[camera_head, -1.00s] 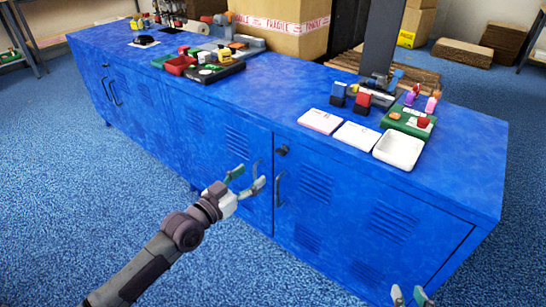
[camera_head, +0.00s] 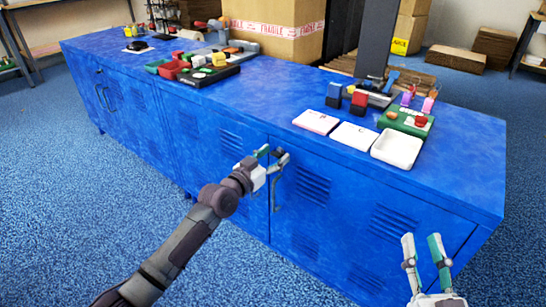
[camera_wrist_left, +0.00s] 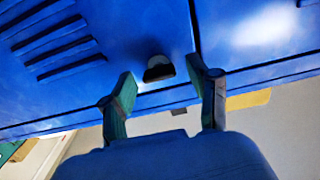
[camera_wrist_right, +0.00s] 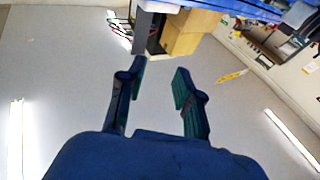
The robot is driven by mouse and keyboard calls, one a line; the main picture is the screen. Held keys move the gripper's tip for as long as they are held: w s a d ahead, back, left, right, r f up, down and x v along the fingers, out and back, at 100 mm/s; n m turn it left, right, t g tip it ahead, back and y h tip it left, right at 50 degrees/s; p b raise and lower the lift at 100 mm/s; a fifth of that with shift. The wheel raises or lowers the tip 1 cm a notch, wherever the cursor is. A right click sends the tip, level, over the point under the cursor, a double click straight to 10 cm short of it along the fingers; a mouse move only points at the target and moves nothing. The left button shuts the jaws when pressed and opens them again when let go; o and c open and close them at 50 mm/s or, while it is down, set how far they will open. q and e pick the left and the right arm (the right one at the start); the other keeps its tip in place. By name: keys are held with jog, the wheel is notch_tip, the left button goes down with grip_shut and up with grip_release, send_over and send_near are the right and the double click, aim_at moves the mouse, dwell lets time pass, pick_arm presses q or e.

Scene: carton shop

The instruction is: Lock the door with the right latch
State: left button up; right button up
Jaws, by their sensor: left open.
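The right-hand pair of blue cabinet doors is shut, with the right door (camera_head: 345,215) in front of me. The dark latch knob (camera_wrist_left: 158,68) is near the door's top edge in the left wrist view. My left gripper (camera_head: 272,154) is open in front of it and largely hides it in the head view. In the left wrist view the latch lies between the open fingertips (camera_wrist_left: 162,80), closer to the line between them than to the door seam; I cannot tell whether they touch it. My right gripper (camera_head: 422,240) is open and empty before the right door's lower right.
The right door's handle (camera_head: 277,192) is just below my left gripper. A large taped carton (camera_head: 275,30) stands behind. The floor in front is clear.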

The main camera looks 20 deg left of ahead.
pick_arm(q)
grip_shut()
